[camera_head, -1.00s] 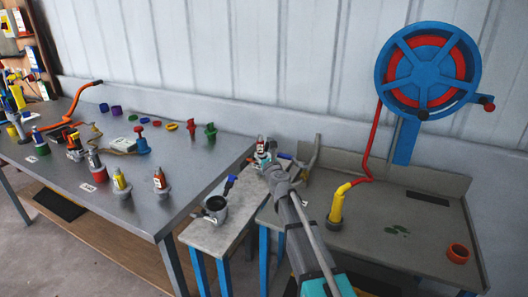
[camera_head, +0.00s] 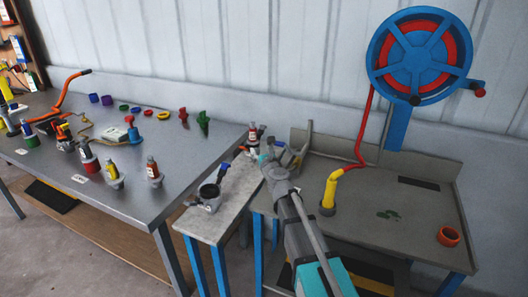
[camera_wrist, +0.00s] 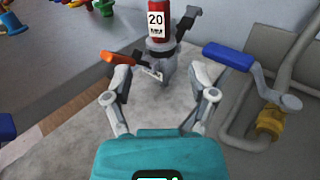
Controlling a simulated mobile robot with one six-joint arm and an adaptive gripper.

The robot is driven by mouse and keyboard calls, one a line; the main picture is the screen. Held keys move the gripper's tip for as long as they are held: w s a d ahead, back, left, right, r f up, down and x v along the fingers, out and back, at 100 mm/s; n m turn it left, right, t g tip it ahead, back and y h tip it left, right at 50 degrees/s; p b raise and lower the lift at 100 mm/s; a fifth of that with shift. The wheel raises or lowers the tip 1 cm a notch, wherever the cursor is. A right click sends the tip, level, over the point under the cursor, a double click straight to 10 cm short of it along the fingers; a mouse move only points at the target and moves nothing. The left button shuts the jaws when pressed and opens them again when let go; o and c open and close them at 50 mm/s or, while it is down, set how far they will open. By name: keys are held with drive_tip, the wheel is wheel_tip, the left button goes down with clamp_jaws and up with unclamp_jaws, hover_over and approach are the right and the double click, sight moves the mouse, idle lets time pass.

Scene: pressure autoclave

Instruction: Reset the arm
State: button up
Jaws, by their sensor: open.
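My gripper (camera_head: 264,158) is at the end of my arm, over the small grey side table (camera_head: 208,230) in the head view. In the wrist view its two fingers (camera_wrist: 162,93) are spread apart with nothing between them. A red bottle (camera_wrist: 159,22) with a "20" label stands upright in a grey holder just beyond the fingertips, apart from them. The bottle also shows in the head view (camera_head: 253,134), beyond my gripper. The holder's base is partly hidden in the head view.
A grey pot (camera_head: 210,197) stands on the side table. A long workbench (camera_head: 135,205) with several bottles and tools is at left. A blue-handled lever (camera_wrist: 229,56) is close right of the fingers.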

drive_tip(key=s+d+f+n+g+h+p, duration=0.1)
drive_tip(key=s+d+n+g+h+p, duration=0.2)
drive_tip(key=s+d+n+g+p, duration=0.5)
drive_tip(key=s+d+n+g+h+p, duration=0.3)
drive_tip(key=s+d+n+g+p, duration=0.5)
drive_tip(key=s+d+n, duration=0.8)
drive_tip(key=s+n+p, duration=0.1)
drive_tip(key=s+n, duration=0.5)
drive_tip(key=n, duration=0.1)
drive_tip(key=shift+f+n+g, duration=0.35)
drive_tip(key=shift+n+g, duration=0.05)
drive_tip(key=shift+w+a, duration=0.1)
idle(0.4)
